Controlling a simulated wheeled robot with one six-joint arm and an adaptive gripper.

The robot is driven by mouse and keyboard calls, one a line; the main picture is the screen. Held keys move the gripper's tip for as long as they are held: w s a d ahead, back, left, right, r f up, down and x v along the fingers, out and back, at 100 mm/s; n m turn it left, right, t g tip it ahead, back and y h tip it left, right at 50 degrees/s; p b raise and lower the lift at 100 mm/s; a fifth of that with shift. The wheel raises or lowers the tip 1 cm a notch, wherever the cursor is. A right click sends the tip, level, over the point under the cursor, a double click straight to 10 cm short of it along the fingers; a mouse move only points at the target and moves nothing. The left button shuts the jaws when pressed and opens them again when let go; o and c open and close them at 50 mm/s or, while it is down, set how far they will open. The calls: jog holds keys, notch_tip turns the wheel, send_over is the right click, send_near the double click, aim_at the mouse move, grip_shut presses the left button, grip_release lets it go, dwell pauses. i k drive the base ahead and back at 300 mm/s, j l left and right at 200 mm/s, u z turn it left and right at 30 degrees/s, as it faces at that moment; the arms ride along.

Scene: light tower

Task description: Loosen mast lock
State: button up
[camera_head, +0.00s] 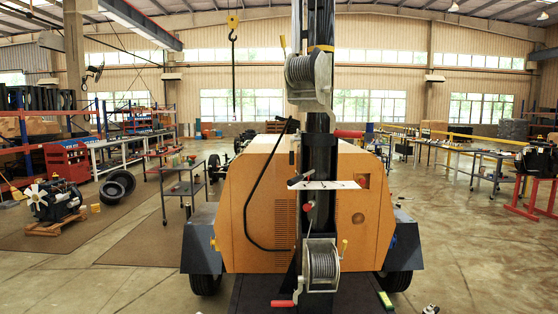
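The light tower's black mast (321,160) stands upright in the middle of the view, in front of an orange housing (258,190). An upper winch (305,76) and a lower winch (321,265) hold wound cable on the mast. My gripper does not show clearly in this view.
A red crank grip (348,133) sticks out right of the mast, another (282,303) low at left. Dark fenders (202,240) and wheels flank the housing. A tool cart (184,187) stands left. Concrete floor (480,250) at right is mostly clear. A small object (430,309) at the bottom edge is unclear.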

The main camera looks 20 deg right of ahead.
aim_at(292, 138)
jog(key=i+j, duration=0.15)
jog(key=j, duration=0.2)
jog(key=i+j+z, duration=0.1)
jog(key=j, duration=0.3)
jog(key=i+j, duration=0.2)
jog(key=j, duration=0.15)
jog(key=i+j+z, duration=0.1)
jog(key=j, duration=0.3)
jog(key=i+j, duration=0.15)
jog(key=j, duration=0.2)
jog(key=i+j+z, duration=0.1)
jog(key=j, duration=0.3)
jog(key=i+j+z, duration=0.1)
jog(key=i, duration=0.3)
jog(key=i+j+z, duration=0.1)
jog(key=i+j, duration=0.25)
jog(key=i+j+z, duration=0.1)
jog(key=i+j, duration=0.2)
jog(key=i, duration=0.2)
jog(key=i+l, duration=0.8)
jog(key=i, duration=0.2)
jog(key=z, duration=0.05)
